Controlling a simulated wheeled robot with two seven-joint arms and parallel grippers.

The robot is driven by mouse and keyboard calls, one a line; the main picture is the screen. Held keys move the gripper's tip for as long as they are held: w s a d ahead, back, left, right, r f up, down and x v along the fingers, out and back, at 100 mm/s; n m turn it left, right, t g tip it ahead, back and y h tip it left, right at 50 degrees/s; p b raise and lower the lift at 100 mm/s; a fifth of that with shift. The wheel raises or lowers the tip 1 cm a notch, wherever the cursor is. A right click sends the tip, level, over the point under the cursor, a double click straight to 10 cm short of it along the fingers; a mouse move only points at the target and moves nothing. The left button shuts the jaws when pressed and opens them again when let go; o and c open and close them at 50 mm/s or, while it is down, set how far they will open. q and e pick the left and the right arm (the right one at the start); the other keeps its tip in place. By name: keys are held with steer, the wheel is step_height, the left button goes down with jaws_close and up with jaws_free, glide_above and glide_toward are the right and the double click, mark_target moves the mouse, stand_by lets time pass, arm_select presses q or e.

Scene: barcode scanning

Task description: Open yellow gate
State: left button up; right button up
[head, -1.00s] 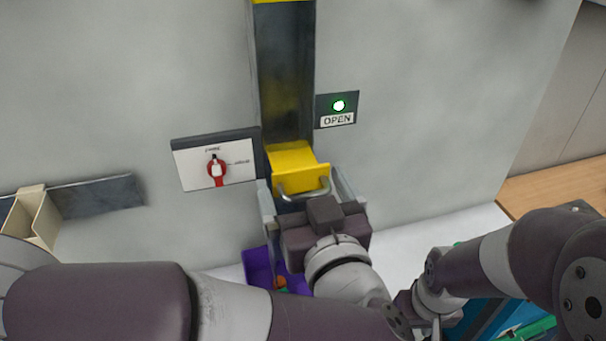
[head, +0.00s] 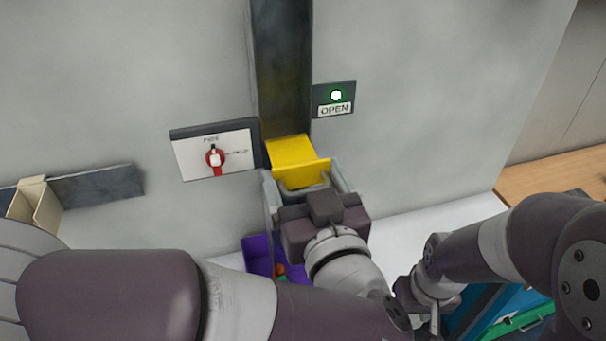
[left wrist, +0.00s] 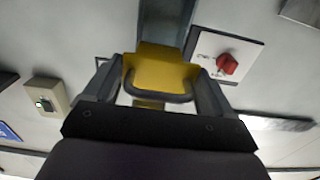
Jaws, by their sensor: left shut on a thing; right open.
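The yellow gate (head: 302,170) sits at the lower end of a dark vertical channel (head: 283,75) on the wall. A grey bar handle is on its front and also shows in the left wrist view (left wrist: 158,93), below the yellow gate panel (left wrist: 160,68). My left gripper (head: 310,190) is at the gate from below, its fingers on either side of the handle and shut on it. The contact is partly hidden by the wrist in the head view.
A lit green lamp (head: 336,96) with an OPEN label is right of the channel. A red knob (head: 215,158) on a white panel is left. A purple bin (head: 257,256) with small items is below. A beige holder (head: 38,207) is at far left.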

arm_select(q)
steer(key=o, duration=1.3)
steer(key=b+v, duration=0.4)
steer(key=v, duration=0.8)
steer(key=shift+s, duration=0.35)
steer(key=shift+d, duration=0.15)
